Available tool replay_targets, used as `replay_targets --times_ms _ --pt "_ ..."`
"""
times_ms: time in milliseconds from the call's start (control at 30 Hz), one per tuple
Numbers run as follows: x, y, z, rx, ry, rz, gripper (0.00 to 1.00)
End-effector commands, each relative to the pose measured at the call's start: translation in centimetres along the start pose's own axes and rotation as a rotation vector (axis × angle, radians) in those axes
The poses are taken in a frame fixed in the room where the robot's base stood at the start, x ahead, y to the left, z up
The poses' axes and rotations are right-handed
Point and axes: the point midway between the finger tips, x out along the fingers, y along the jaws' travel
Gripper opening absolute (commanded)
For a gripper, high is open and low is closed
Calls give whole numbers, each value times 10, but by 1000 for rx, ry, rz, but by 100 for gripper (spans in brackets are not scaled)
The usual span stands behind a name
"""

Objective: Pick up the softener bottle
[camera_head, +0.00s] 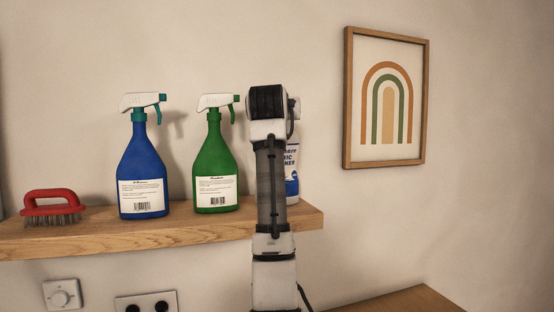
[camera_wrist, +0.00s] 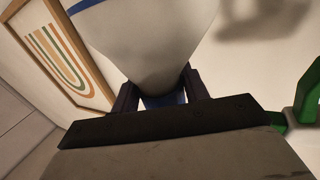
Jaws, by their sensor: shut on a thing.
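The softener bottle (camera_head: 292,172) is white and blue with "ic ... ner" lettering. In the head view it is mostly hidden behind my arm, at the right end of the shelf; I cannot tell whether its base touches the wood. In the wrist view the white body of the bottle (camera_wrist: 150,38) fills the top middle, with blue low between the fingers. My gripper (camera_wrist: 158,92) is shut on the bottle, one dark finger on each side. The fingers are hidden in the head view.
The wooden shelf (camera_head: 90,238) also holds a green spray bottle (camera_head: 212,160) just left of my arm, a blue spray bottle (camera_head: 140,165) and a red-handled brush (camera_head: 52,206). A framed rainbow picture (camera_head: 387,100) hangs at right. A wooden surface (camera_head: 405,300) shows below.

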Motion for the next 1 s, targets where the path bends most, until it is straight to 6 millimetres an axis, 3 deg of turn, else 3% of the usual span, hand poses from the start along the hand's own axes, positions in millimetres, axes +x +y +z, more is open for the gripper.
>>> replay_targets --times_ms 33,200,733,1000 --pt "0 0 0 0 0 0 18" --pt "0 0 0 0 0 0 0" --pt "-2 0 -6 0 8 0 0" --pt "-3 0 -26 1 10 0 0"
